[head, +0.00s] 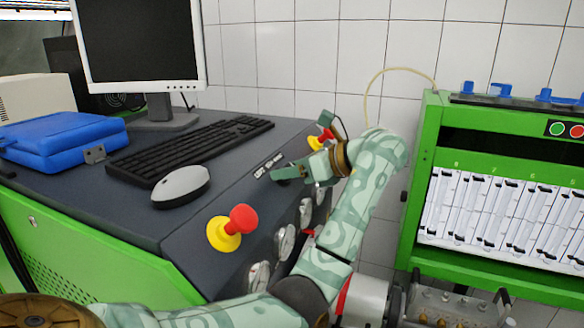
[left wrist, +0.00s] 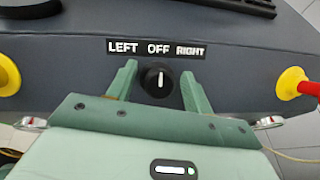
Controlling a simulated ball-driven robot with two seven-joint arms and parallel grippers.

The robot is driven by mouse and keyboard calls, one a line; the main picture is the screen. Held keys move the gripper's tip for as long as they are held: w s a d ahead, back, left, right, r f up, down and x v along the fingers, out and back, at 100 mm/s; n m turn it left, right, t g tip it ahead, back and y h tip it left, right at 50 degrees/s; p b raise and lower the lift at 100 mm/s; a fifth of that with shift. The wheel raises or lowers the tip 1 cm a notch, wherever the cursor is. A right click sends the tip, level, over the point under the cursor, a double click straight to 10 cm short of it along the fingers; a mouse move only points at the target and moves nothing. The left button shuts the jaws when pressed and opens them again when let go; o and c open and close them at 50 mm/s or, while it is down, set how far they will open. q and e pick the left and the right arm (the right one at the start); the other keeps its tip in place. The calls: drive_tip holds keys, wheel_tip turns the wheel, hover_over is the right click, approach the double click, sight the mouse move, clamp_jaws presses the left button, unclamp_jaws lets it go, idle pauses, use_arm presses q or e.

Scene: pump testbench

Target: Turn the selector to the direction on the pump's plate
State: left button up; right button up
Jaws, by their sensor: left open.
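The selector (left wrist: 159,77) is a round black knob on the dark console panel, seen in the left wrist view. Its white mark points up to OFF on the label plate (left wrist: 156,48), which reads LEFT, OFF, RIGHT. The label also shows in the head view (head: 268,165). My left gripper (left wrist: 159,74) is open, with one finger on each side of the knob; whether they touch it I cannot tell. In the head view my left gripper (head: 290,171) is at the console's sloped edge and mostly hides the knob. I cannot make out a direction plate on a pump. My right gripper is not in view.
Red-and-yellow emergency buttons stand on both sides of the selector, the nearer one (head: 231,228) close to the front. A keyboard (head: 190,148), mouse (head: 181,186), monitor (head: 138,45) and blue case (head: 60,140) are on the console. A green test bench (head: 425,150) stands at right.

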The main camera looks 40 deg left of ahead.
use_arm(q)
drive_tip(key=c, duration=1)
drive_tip(key=shift+o, duration=0.2)
drive_tip(key=shift+f+n+g+b, duration=0.15)
drive_tip(key=shift+n+g+b, duration=0.15)
drive_tip(key=shift+n+b, duration=0.4)
drive_tip(key=shift+d+n+g+b, duration=0.1)
drive_tip(key=shift+n+g+b, duration=0.4)
drive_tip(key=shift+n+b, duration=0.7)
drive_tip(key=n+g+h, duration=0.1)
drive_tip(key=n, duration=0.2)
drive_tip(key=shift+b, duration=0.35)
drive_tip(key=shift+r+n+g+h, duration=0.2)
drive_tip(key=shift+n+g+h, duration=0.3)
drive_tip(key=shift+n, duration=1.3)
